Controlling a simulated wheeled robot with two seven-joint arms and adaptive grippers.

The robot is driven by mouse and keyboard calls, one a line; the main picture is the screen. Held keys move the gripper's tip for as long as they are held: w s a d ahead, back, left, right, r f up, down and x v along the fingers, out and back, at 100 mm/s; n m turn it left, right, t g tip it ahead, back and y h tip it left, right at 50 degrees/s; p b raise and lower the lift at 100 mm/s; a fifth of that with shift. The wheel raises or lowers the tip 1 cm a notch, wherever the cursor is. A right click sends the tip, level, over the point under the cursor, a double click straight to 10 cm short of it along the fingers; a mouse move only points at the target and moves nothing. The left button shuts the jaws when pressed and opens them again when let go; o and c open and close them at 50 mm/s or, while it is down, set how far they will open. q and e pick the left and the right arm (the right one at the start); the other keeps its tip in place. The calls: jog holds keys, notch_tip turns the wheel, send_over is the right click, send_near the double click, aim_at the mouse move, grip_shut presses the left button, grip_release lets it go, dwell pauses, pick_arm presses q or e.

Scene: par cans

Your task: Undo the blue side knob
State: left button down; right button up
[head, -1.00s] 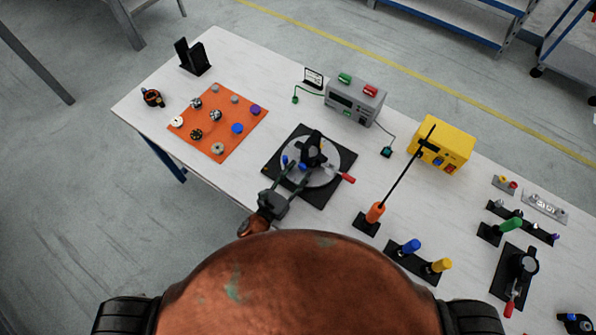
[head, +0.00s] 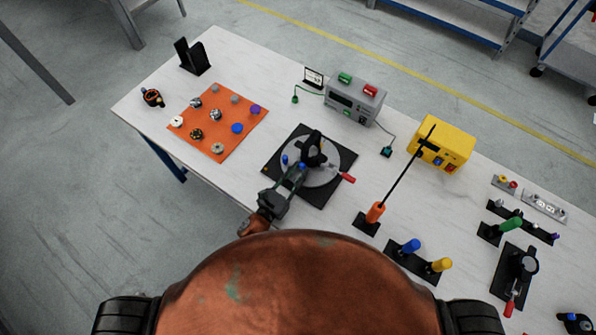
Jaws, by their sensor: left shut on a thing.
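A black par can fixture (head: 314,147) stands on a round grey turntable plate (head: 325,177) with a black square base (head: 342,160). Two small blue knobs show low on its near side: one at the left (head: 285,160), and the blue side knob (head: 302,166) nearer the middle. My left gripper (head: 298,174) reaches in from the near side, its fingers drawn together at the blue side knob and shut on it. The fingers partly hide the knob. A red handle (head: 347,177) sticks out at the plate's right. My right gripper is not in view.
An orange mat (head: 215,125) with several small knobs lies to the left. A grey meter box (head: 354,101) and a yellow box (head: 441,143) stand behind.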

pick_arm(q)
jog(key=n, duration=0.5)
jog(key=shift+n, duration=0.3)
jog(key=c, duration=1.7)
grip_release()
jog(key=shift+o, duration=0.2)
